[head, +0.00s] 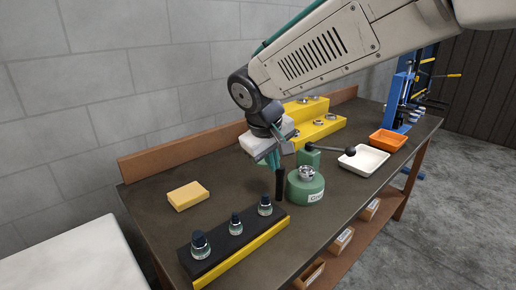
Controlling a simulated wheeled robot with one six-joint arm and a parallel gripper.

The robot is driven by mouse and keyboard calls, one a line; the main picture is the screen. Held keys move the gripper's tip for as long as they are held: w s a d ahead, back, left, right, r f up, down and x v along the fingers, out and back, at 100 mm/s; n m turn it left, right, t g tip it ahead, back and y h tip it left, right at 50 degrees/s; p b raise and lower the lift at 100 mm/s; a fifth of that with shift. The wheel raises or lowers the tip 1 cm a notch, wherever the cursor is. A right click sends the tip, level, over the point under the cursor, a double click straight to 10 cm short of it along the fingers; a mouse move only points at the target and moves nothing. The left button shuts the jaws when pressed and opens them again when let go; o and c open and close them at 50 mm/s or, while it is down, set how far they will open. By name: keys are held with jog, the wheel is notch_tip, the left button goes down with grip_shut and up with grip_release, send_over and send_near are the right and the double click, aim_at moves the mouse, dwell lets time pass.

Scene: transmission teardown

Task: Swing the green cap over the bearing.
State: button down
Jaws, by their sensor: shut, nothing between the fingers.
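A squat green pot (305,190) with a partly visible white label stands on the bench. A shiny metal ring, which looks like the bearing (307,172), sits on its top. A green block-shaped part (309,156) rises just behind the pot and may be the green cap. A dark lever with a round black knob (350,154) reaches from it to the right. My gripper (273,163) hangs left of the pot, pointing down, shut and empty. A dark upright piece (280,186) shows just under the fingers; I cannot tell whether they touch it.
A black rack with a yellow front (240,252) holds several dark-topped parts in front. A yellow block (187,196) lies at left. A white tray (363,160) and an orange bin (388,140) stand right. Behind are yellow steps (320,130) with metal rings and a blue press (403,90).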

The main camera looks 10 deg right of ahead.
jog(key=w+a+r+t, duration=0.3)
jog(key=w+a, duration=0.3)
jog(key=w, duration=0.3)
jog(key=shift+r+y, duration=0.4)
jog(key=shift+w+f, duration=0.1)
jog(key=shift+w+d+f, duration=0.75)
jog(key=shift+w+f, duration=0.55)
jog(key=shift+f, duration=0.2)
jog(key=shift+w+d+f, duration=0.75)
jog(key=shift+w+f, duration=0.5)
jog(key=shift+f, duration=0.2)
jog(key=shift+w+d+f, duration=0.75)
jog(key=shift+w+f, duration=0.55)
jog(key=shift+f, duration=0.2)
jog(key=shift+d, duration=0.1)
